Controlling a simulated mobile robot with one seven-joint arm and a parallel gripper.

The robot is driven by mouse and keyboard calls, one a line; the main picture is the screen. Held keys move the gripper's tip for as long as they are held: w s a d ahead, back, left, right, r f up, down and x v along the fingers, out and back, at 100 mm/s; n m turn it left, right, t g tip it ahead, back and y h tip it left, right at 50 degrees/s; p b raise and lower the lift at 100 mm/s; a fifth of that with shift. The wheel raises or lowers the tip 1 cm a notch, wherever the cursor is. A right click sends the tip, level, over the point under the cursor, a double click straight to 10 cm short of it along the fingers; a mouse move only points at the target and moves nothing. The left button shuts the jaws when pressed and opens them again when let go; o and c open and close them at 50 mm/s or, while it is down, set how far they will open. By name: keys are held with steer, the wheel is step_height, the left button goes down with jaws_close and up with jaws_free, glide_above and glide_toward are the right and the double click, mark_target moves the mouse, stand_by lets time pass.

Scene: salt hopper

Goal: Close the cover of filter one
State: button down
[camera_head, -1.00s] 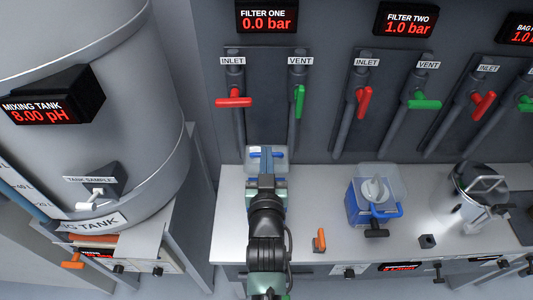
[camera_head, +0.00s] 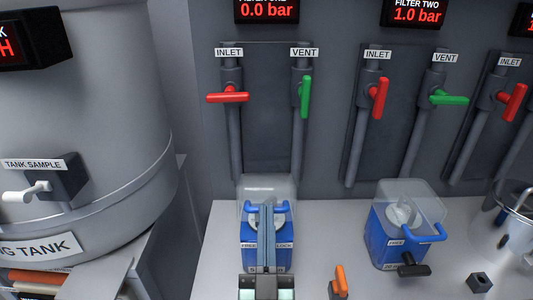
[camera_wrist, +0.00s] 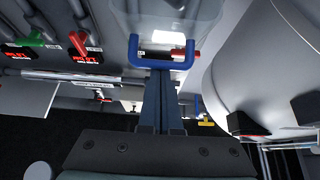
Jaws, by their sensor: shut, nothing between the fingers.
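Filter one (camera_head: 253,232) is a blue box on the counter below the 0.0 bar display. Its clear cover (camera_head: 267,184) has a blue handle (camera_head: 284,208) that sits higher than filter two's handle; the cover looks tilted up, though the exact angle is hard to tell. My gripper (camera_head: 266,205) reaches up in front of filter one, its narrow fingers shut and empty. In the wrist view, the fingertips (camera_wrist: 158,75) are at the crossbar of the blue handle (camera_wrist: 150,64), with the clear cover (camera_wrist: 205,18) beyond; contact is unclear. My gripper hides the middle of filter one's front.
Filter two (camera_head: 385,240) stands to the right with its clear cover over it. An orange handle (camera_head: 340,281) and a black knob (camera_head: 479,282) stand on the counter. The red inlet lever (camera_head: 228,97) and green vent lever (camera_head: 305,97) are on the wall. The mixing tank (camera_head: 110,110) is left.

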steer(key=f+b, duration=0.2)
steer(key=shift+s+f+t, duration=0.35)
steer(key=shift+f+t, duration=0.05)
steer(key=shift+s+f+b, duration=0.35)
steer(key=shift+f+b, duration=0.3)
steer(key=shift+b, duration=0.45)
steer(key=shift+s+f+b, duration=0.15)
steer(key=shift+f+b, duration=0.4)
steer(key=shift+s+f+b, duration=0.15)
steer(key=shift+f+b, duration=0.4)
